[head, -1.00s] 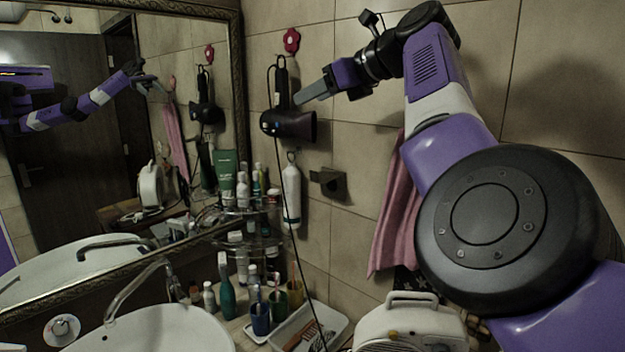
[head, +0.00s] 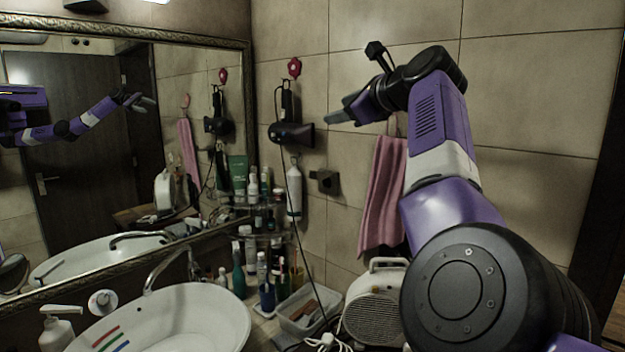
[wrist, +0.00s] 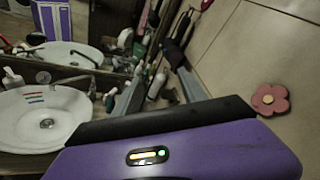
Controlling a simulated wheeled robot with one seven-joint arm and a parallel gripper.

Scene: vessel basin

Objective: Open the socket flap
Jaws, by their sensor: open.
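A small dark box (head: 325,181), which looks like the socket, is fixed to the tiled wall below and right of the hair dryer. Its front is too small and dark to tell how the flap stands. My gripper (head: 335,117) is above the box in the head view, to the right of the hair dryer, with its fingers pointing left. It is open and nothing shows between the fingers. In the wrist view, the two grey fingers of my gripper (wrist: 160,92) stand apart. I cannot make out the socket there.
A hair dryer (head: 290,134) hangs on the wall with its cord trailing down. A white bottle (head: 294,192) hangs below it. A pink towel (head: 383,197) is right of the box. A heater (head: 375,308), a tray (head: 307,310) and the sink (head: 185,325) are below.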

